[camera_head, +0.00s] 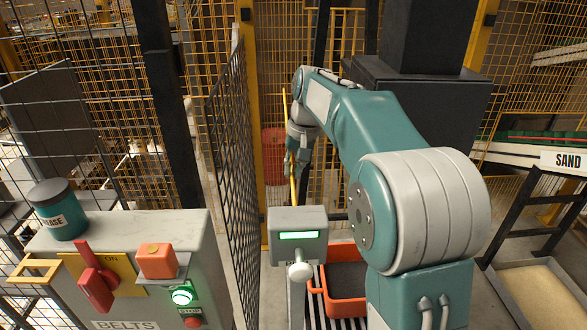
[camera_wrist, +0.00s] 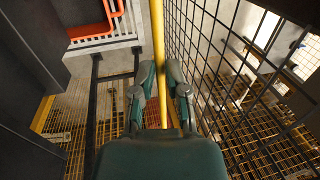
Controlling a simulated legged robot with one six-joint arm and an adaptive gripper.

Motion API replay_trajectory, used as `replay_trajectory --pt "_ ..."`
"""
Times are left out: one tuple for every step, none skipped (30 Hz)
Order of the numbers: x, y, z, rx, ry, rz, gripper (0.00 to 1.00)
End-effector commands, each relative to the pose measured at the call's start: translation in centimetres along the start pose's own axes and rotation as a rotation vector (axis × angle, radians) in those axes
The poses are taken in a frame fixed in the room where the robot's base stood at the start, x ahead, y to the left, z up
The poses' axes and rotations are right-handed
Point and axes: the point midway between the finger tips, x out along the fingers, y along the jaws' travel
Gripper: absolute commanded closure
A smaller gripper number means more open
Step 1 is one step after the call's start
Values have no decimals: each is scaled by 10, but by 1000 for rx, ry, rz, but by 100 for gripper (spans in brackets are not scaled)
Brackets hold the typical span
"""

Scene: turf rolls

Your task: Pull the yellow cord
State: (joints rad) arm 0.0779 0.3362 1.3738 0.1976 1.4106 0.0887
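The yellow cord (camera_head: 293,191) hangs near the mesh fence, beyond the grey box with the green display. Its upper part shows as a thin line beside my forearm; the middle is hidden by my wrist. In the wrist view the cord (camera_wrist: 157,25) runs down the picture and passes between my fingers. My gripper (camera_wrist: 160,68) has its fingers drawn in close on both sides of the cord, with little or no gap, so it looks shut on it. My gripper (camera_head: 292,164) also shows in the head view, pointing down, small and partly in shadow.
A dark mesh fence (camera_head: 232,160) stands close by the cord. A control cabinet (camera_head: 130,235) with a red lever, an orange block and a grease jar is at the left. An orange tray (camera_head: 347,310) lies below my arm. A sand bin (camera_head: 540,297) is at the right.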

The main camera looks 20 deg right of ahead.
Motion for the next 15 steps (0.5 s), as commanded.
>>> replay_trajectory --pt "0 0 0 0 0 0 100" --pt "0 0 0 0 0 0 100" --pt "0 0 0 0 0 0 100" --pt "0 0 0 0 0 0 100" --pt "0 0 0 0 0 0 100" --pt "0 0 0 0 -1 -1 100" --pt "1 0 0 0 -1 -1 100" --pt "3 0 0 0 -1 -1 100" --pt "7 1 0 0 -3 -1 100" --pt "10 2 0 0 -4 -1 100" --pt "15 2 0 0 -4 -1 100" --pt "20 4 0 1 -4 -1 100" --pt "23 4 0 1 -4 -1 100" --pt "25 5 0 1 -3 -1 100" --pt "26 5 0 1 -2 -1 100"
